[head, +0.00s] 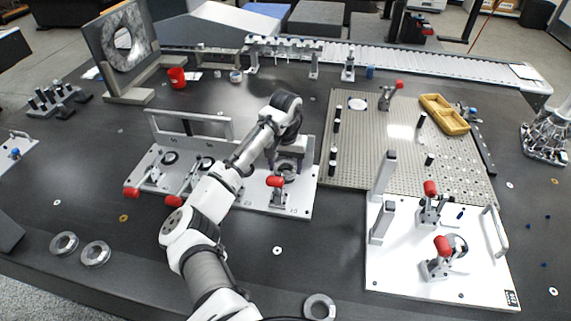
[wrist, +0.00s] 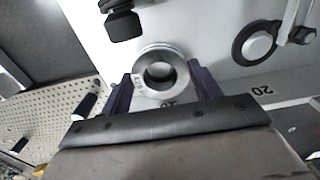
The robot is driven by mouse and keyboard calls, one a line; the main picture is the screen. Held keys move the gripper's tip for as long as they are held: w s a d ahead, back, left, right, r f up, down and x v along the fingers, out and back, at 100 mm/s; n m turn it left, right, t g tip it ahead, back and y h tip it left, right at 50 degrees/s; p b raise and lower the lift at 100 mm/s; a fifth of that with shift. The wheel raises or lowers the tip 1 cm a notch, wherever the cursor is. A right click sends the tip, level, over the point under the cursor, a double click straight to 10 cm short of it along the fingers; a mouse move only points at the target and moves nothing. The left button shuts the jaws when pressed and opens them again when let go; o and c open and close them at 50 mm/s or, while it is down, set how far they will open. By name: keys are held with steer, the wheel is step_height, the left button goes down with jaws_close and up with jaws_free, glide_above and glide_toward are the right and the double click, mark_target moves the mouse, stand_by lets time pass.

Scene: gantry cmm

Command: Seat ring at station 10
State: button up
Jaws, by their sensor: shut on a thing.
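My gripper (head: 288,166) is over the right end of the white fixture plate (head: 303,200). Its purple fingers (wrist: 161,92) are shut on a metal ring (wrist: 160,74), one finger on each side; the ring also shows in the head view (head: 287,173). The ring lies over or very near the plate; I cannot tell whether it is fully down. A partly hidden marking beside it looks like 10. A black round seat (wrist: 255,44) with a grey centre is to its right, near a marking 20 (wrist: 263,90).
A red-handled clamp (head: 275,183) stands just in front of the gripper. Two more red handles (head: 132,193) (head: 173,201) are at the plate's left. Loose rings (head: 64,244) (head: 95,254) (head: 319,307) lie on the dark table. A perforated plate (head: 385,150) is at the right.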

steer(key=shift+f, duration=0.65)
steer(key=o, duration=1.4)
steer(key=shift+c, duration=0.2)
step_height(320, 180, up, 14)
steer(key=shift+f, duration=0.1)
